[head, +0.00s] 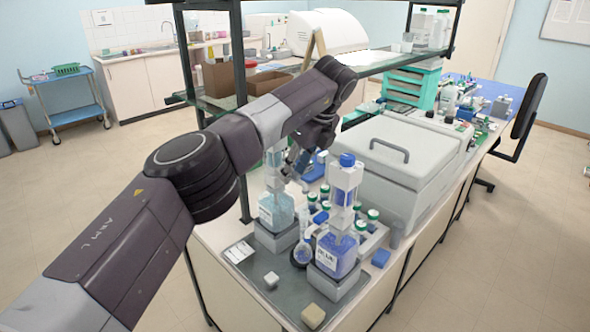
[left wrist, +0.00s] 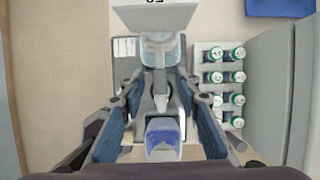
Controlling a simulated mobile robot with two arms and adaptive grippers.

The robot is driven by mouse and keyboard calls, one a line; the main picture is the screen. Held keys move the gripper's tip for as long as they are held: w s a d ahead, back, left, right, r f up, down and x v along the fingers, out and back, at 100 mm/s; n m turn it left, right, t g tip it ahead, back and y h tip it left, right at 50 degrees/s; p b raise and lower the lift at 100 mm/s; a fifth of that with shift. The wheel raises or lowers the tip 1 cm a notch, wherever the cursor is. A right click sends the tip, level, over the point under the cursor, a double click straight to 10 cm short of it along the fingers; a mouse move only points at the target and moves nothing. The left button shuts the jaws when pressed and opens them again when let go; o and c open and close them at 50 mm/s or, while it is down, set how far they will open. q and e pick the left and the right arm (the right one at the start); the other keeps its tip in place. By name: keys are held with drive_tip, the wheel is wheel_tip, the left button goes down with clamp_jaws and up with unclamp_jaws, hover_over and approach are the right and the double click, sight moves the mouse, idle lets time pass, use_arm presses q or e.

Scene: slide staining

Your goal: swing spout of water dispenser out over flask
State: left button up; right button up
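The water dispenser (head: 277,212), a clear bottle of pale blue liquid, stands on a grey block at the left of the bench. In the left wrist view its white top (left wrist: 155,18) is at the upper edge, and a pale spout (left wrist: 160,88) points down the picture. My left gripper (head: 300,165) is beside the dispenser's upper part; in the left wrist view its fingers (left wrist: 158,105) are apart on either side of the spout, with gaps showing. My right gripper is not in view.
A second dispenser with dark blue liquid (head: 337,256) stands to the right of the flask. Green-capped bottles (left wrist: 222,75) stand in a rack beside my fingers. A large grey lidded machine (head: 395,165) is at the right. A shelf post rises behind the dispenser.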

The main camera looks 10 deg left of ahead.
use_arm(q)
drive_tip(key=v, duration=1.2)
